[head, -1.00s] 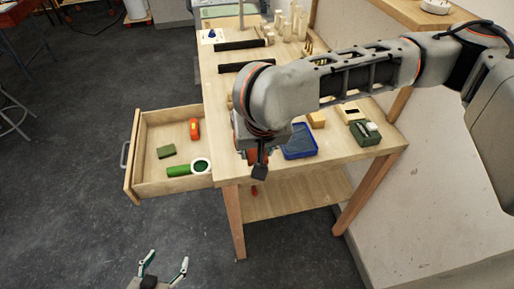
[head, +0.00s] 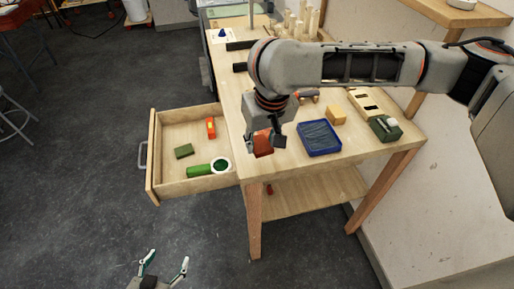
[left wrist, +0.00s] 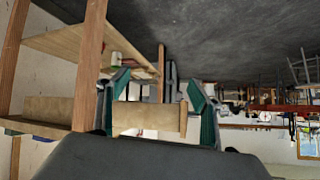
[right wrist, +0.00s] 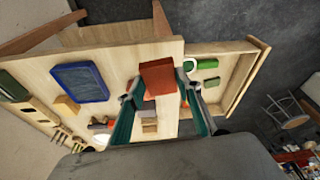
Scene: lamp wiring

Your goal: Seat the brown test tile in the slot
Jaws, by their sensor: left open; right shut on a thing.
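The brown test tile (head: 263,145) is a reddish-brown block in my right gripper (head: 264,138), above the front left part of the workbench. In the right wrist view the tile (right wrist: 157,77) stands out between the fingertips, clear of the bench top. A pale wooden block with dark openings (head: 365,102) lies at the bench's right side, apart from the tile; I cannot tell for sure if it holds the slot. My left gripper (head: 164,266) is open and empty, low over the floor in front of the bench; its spread fingers also show in the left wrist view (left wrist: 158,92).
A blue tray (head: 319,138), a yellow block (head: 336,115) and a green device (head: 385,128) are on the bench. The open drawer (head: 170,192) sticks out left, holding an orange item (head: 210,127), a green block (head: 183,151) and a green cylinder (head: 200,170). A wall borders the right.

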